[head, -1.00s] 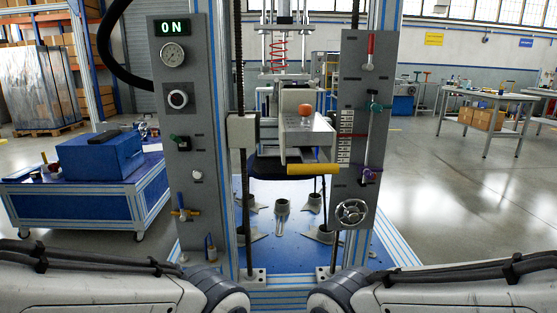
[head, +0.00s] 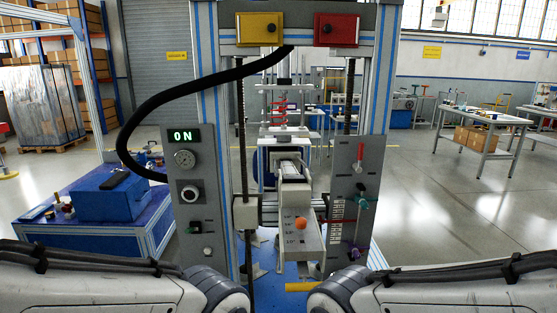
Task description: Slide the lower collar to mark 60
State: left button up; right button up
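On the right grey panel (head: 345,180) of the test rig, a thin upright rod carries two collars. The upper collar (head: 362,201) is teal-green; the lower collar (head: 355,253) is purple, near the bottom of the visible panel. Both have small side handles. A red handle (head: 361,151) stands above them. A strip of white labels (head: 336,220) runs left of the rod; its numbers are too small to read. Neither gripper is in view. Only my arm links show at the bottom left and right, apart from the panel.
The left panel (head: 188,200) has a lit ON display (head: 182,136), a gauge and a knob. Between the panels, a grey tray (head: 301,244) with an orange ball (head: 300,223) juts toward me. A black hose (head: 150,100) arcs at the left.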

aim_at(350, 246)
jog(key=z, duration=0.5)
jog(key=k, duration=0.55)
jog(key=z, duration=0.2)
jog(key=i, duration=1.6)
jog(key=u, duration=0.15)
